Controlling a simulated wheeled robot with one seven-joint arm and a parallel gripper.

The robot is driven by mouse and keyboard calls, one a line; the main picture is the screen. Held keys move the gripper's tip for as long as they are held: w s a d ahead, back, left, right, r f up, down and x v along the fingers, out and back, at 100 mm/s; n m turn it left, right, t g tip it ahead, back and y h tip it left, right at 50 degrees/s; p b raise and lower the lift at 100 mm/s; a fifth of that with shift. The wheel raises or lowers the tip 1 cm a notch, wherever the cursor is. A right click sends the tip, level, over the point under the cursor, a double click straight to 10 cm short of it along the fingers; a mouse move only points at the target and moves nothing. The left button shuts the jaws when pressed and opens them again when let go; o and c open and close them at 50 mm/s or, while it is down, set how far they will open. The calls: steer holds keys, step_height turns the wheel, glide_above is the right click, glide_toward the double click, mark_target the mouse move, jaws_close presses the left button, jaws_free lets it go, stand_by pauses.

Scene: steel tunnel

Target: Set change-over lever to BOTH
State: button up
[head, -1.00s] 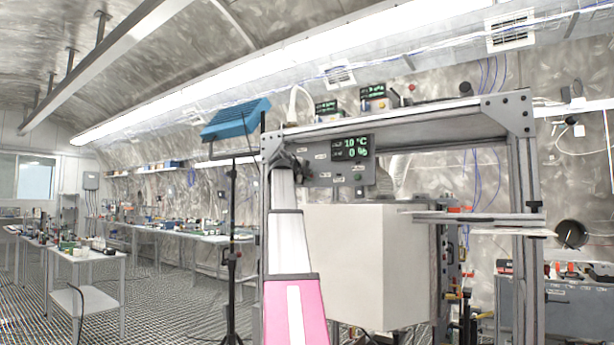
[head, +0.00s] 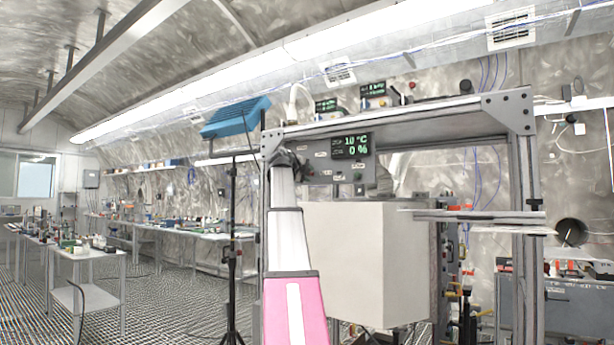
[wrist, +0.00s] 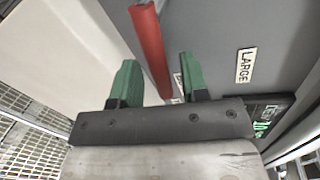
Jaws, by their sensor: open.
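A red bar (wrist: 150,45), which looks like the lever's handle, runs down along a grey panel face in the wrist view. My gripper (wrist: 158,65) has two green fingers spread apart, one on each side of the bar's line. The bar's lower end comes down between them, and I cannot tell whether a finger touches it. A label on the panel reads LARGE (wrist: 246,65); another small label by the right finger is mostly hidden. In the head view my gripper (head: 287,160) is a small dark shape at the left end of the grey control panel (head: 320,172); the lever is not clear there.
A green-digit display (head: 351,146) sits on the panel, under a metal frame beam (head: 420,122). A large pale box (head: 350,260) stands below, right of my arm. A tripod (head: 232,240) with a blue unit stands left. Work tables (head: 88,255) are farther left.

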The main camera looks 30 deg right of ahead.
steer(key=v, duration=1)
steer(key=shift+a, duration=0.2)
steer(key=shift+s, duration=0.1)
